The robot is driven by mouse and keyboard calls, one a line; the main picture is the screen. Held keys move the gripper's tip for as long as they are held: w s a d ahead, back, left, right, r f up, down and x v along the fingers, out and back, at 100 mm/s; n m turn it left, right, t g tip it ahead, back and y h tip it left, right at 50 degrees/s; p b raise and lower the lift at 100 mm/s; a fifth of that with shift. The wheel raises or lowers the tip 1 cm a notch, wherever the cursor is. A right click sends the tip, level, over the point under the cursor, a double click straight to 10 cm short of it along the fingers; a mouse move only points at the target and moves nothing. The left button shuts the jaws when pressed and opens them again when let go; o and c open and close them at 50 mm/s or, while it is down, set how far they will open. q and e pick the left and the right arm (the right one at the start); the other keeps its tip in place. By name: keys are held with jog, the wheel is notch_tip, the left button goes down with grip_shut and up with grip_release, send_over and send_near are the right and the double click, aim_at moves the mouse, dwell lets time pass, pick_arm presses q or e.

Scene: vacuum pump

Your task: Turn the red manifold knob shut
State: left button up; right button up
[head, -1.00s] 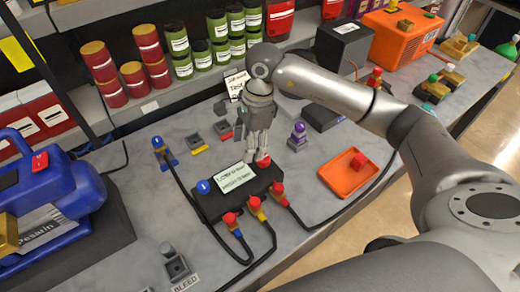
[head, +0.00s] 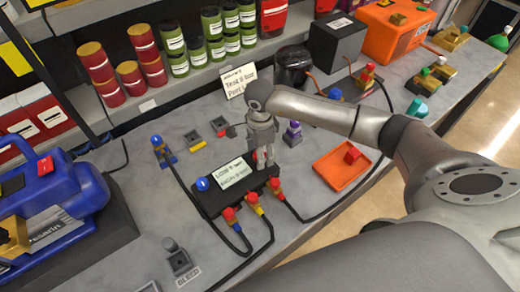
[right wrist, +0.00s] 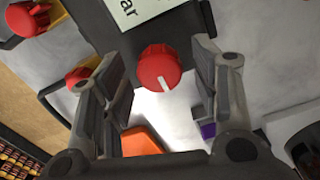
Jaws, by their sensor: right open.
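The black manifold block (head: 208,204) lies on the grey bench with a paper label on top and a blue knob (head: 202,184) at its left end. The red manifold knob (right wrist: 158,70) shows whole in the right wrist view, its white mark pointing toward the bottom of that picture. My right gripper (right wrist: 154,56) is open, with one finger on each side of the knob and a gap on both sides. In the head view the right gripper (head: 263,164) is low over the manifold's far right end, and the knob shows only partly beside it. My left gripper is not in view.
Red-capped hose fittings (head: 252,197) line the manifold's near side, with black hoses. An orange tray (head: 340,173) with a red piece stands to the right, and a purple-topped part (head: 293,130) just behind. A blue pump (head: 50,212) is at left.

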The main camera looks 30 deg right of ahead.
jog(key=shift+f, duration=0.2)
jog(key=shift+c, duration=0.5)
jog(key=c, duration=0.9)
jog(key=shift+c, duration=0.2)
